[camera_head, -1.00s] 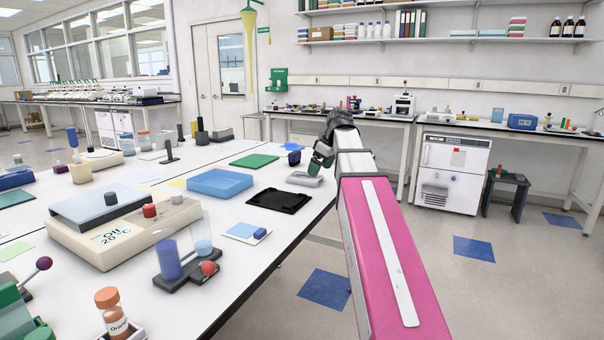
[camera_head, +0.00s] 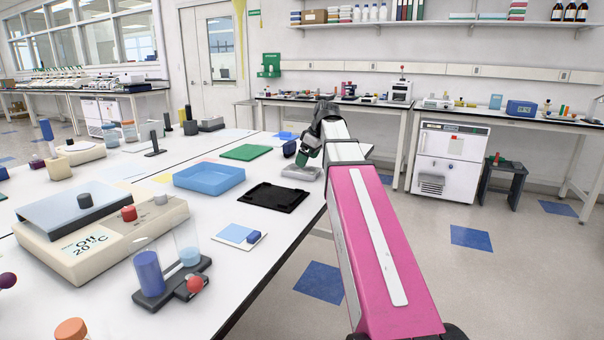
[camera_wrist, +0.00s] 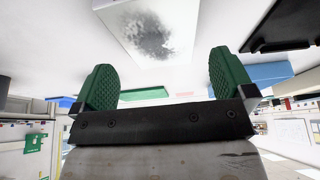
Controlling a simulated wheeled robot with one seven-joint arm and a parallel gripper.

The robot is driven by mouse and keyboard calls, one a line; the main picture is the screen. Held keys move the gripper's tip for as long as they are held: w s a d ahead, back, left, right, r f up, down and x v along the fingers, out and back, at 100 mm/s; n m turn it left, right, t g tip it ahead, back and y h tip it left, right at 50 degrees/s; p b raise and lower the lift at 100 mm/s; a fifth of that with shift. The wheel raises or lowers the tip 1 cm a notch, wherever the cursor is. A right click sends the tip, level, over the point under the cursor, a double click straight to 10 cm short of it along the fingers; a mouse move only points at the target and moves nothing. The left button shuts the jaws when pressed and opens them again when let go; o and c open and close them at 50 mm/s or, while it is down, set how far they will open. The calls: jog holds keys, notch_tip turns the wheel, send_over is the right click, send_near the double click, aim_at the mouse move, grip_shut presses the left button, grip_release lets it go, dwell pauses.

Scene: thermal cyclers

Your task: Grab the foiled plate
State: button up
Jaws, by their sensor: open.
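The foiled plate (camera_head: 300,172) is a small, low, pale grey block lying on the white bench near its right edge. In the wrist view the plate (camera_wrist: 152,30) shows a mottled grey foil patch on a white body, beyond the fingertips. My gripper (camera_head: 303,157) is at the plate's far side in the head view, close to it; whether it touches cannot be told. In the wrist view my gripper (camera_wrist: 163,62) has its two green fingers wide apart with nothing between them. The arm partly hides the bench edge beside the plate.
A black tray (camera_head: 272,197) lies just in front of the plate. A blue tray (camera_head: 209,177) and a green mat (camera_head: 246,152) are to the left. A cream heating device (camera_head: 120,239) and a tube holder (camera_head: 172,282) stand nearer. Open floor lies right of the bench.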

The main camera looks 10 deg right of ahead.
aim_at(302, 172)
jog(key=x, duration=0.5)
jog(key=c, duration=0.7)
jog(key=shift+r, duration=0.1)
jog(key=shift+r, duration=0.1)
